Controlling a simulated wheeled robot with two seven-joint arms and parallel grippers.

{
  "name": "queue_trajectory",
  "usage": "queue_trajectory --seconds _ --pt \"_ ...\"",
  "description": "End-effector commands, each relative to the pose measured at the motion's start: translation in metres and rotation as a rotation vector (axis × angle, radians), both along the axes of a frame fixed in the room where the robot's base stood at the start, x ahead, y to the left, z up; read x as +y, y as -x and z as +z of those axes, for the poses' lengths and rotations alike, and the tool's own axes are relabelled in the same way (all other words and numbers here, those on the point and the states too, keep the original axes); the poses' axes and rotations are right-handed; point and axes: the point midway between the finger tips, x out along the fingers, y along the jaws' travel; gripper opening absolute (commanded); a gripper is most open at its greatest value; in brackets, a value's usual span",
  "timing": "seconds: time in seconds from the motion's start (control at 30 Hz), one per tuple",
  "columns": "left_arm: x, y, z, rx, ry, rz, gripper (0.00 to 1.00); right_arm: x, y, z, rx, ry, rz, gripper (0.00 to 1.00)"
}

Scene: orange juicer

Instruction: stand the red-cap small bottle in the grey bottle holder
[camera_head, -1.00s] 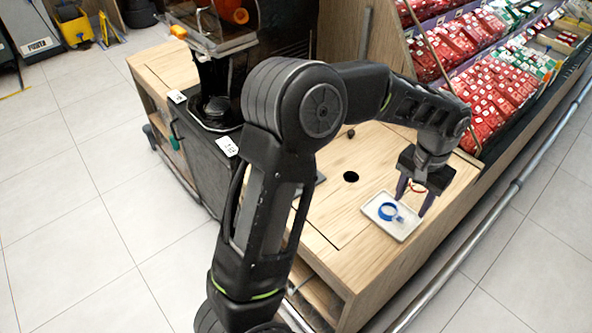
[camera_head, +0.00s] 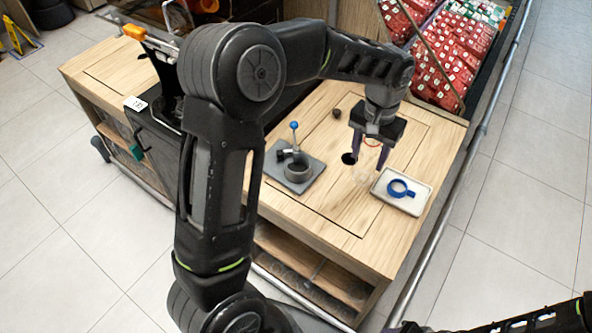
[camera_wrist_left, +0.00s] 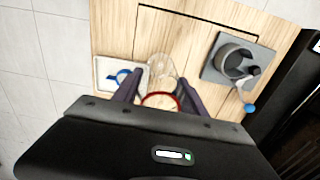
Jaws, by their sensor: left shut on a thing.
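The red-cap small bottle (camera_head: 363,171) is clear, with a thin red band at its cap. My left gripper (camera_head: 368,163) is shut on it near the cap, fingers pointing down. The bottle also shows between the fingers in the left wrist view (camera_wrist_left: 162,72). It seems to be above the wooden counter, just left of the white tray; its lower end is faint. The grey bottle holder (camera_head: 298,173), a ring on a flat plate with a blue-knobbed lever, stands to the left of the gripper. It is at the right in the wrist view (camera_wrist_left: 229,66).
The white tray (camera_head: 420,204) with a blue ring (camera_head: 400,189) lies at the right of the counter (camera_head: 345,222). A dark round hole (camera_head: 348,158) is near the gripper. A small dark object (camera_head: 336,113) lies behind.

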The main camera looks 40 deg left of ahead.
Motion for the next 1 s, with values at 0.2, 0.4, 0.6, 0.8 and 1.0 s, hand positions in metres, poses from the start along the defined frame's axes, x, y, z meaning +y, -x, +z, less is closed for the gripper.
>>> queue_trajectory --seconds 0.2,0.4,0.6,0.8,1.0 --pt "0.027 0.002 0.01 0.0 0.0 0.198 0.11 0.0 0.0 0.01 0.001 0.001 0.0 0.58" --pt "0.097 0.014 0.029 0.0 0.0 0.739 0.11 0.0 0.002 0.031 0.005 0.002 0.0 0.71" --pt "0.157 0.034 0.041 0.0 0.0 1.249 0.11 -0.001 0.003 0.046 0.009 0.005 -0.001 0.71" --pt "0.173 0.041 0.042 0.0 0.0 1.4 0.11 -0.001 0.003 0.046 0.01 0.005 -0.001 0.71" --pt "0.172 0.04 0.041 0.0 0.0 1.397 0.11 -0.001 0.003 0.046 0.01 0.005 -0.001 0.71"
